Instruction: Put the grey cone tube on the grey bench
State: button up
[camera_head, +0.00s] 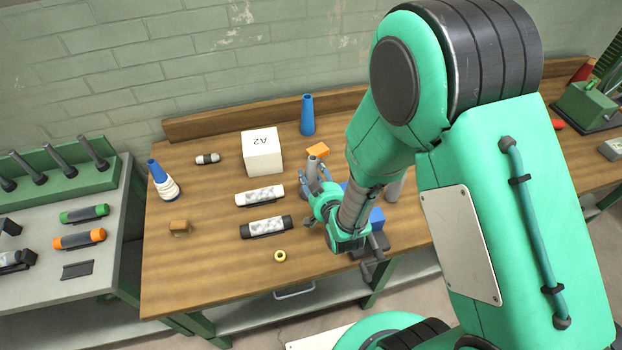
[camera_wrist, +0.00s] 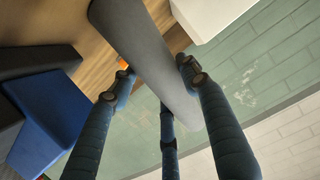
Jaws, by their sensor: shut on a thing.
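The grey cone tube (camera_head: 312,164) shows its top between the fingers of my gripper (camera_head: 313,180), over the wooden bench. In the wrist view the tube (camera_wrist: 145,45) runs slantwise between the blue fingers of my gripper (camera_wrist: 153,72), which are shut on it. The tube's lower part is hidden in the head view, so I cannot tell whether it touches the bench top. The grey bench (camera_head: 75,295) stands at the far left, away from my gripper.

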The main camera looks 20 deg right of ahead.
aim_at(315, 168)
jog(key=shift+r, duration=0.85)
notch_tip(315, 168, up, 2)
jog(key=shift+r+p, duration=0.1)
jog(key=shift+p, duration=0.4)
jog(key=f+v, duration=0.1)
jog(key=v, duration=0.4)
jog(key=f+v, duration=0.1)
jog(key=v, duration=0.4)
jog(key=s+f+p+v, duration=0.1)
jog(key=v, duration=0.4)
jog(key=shift+s+d+f, duration=0.15)
jog(key=shift+s+d, duration=0.15)
jog(key=shift+s, duration=0.05)
jog(key=shift+w, duration=0.15)
jog(key=w, duration=0.8)
jog(key=w+d, duration=0.1)
jog(key=w, duration=1.5)
jog(key=shift+w+d, duration=0.1)
jog(key=shift+d, duration=0.2)
